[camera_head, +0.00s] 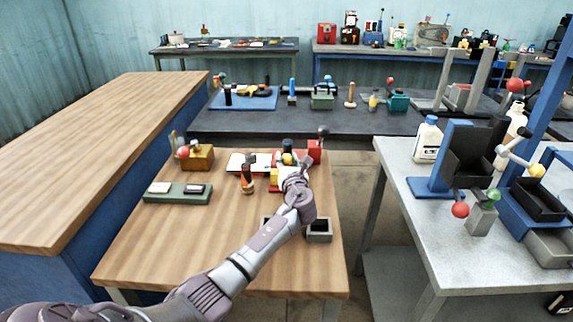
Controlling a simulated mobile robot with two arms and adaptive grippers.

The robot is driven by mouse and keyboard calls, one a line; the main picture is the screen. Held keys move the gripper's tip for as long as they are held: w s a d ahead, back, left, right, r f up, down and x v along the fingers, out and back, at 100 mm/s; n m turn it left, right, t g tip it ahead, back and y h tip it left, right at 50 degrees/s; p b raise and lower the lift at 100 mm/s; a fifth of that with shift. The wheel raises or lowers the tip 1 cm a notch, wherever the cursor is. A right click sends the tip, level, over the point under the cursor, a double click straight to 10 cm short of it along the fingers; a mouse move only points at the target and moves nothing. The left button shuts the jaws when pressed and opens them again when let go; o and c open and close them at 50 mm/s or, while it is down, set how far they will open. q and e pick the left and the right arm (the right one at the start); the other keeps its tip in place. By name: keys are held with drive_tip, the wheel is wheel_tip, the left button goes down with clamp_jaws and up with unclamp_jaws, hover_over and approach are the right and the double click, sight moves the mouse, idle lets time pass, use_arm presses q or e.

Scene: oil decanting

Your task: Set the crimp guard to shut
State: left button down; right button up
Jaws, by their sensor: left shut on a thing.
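My left gripper (289,166) reaches over the small wooden table and is shut on a part of a red and yellow device (275,180) near the table's far edge. My gripper and wrist hide much of this device. I cannot tell for certain which part is the crimp guard, nor how far it is turned. A red block with a dark upright lever (316,149) stands just right of the gripper. My right gripper is not in view.
The wooden table (150,250) also holds a green tray (178,194), a wooden box with a red ball (197,157), an orange and black bottle (247,180) and a grey open box (319,230). The table's front left is clear. A grey bench (408,185) stands right, across a gap.

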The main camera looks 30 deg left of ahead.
use_arm(q)
drive_tip(key=shift+x, duration=1.05)
drive_tip(key=shift+w+d+r, duration=0.15)
drive_tip(key=shift+r, duration=0.05)
drive_tip(key=c, duration=1.1)
unclamp_jaws()
drive_tip(key=o, duration=0.4)
drive_tip(key=shift+w+f, duration=0.2)
drive_tip(key=shift+s, duration=0.1)
drive_tip(key=shift+s+d, duration=0.15)
drive_tip(key=v, duration=1.1)
drive_tip(key=shift+s+d, duration=0.2)
drive_tip(key=shift+s, duration=0.05)
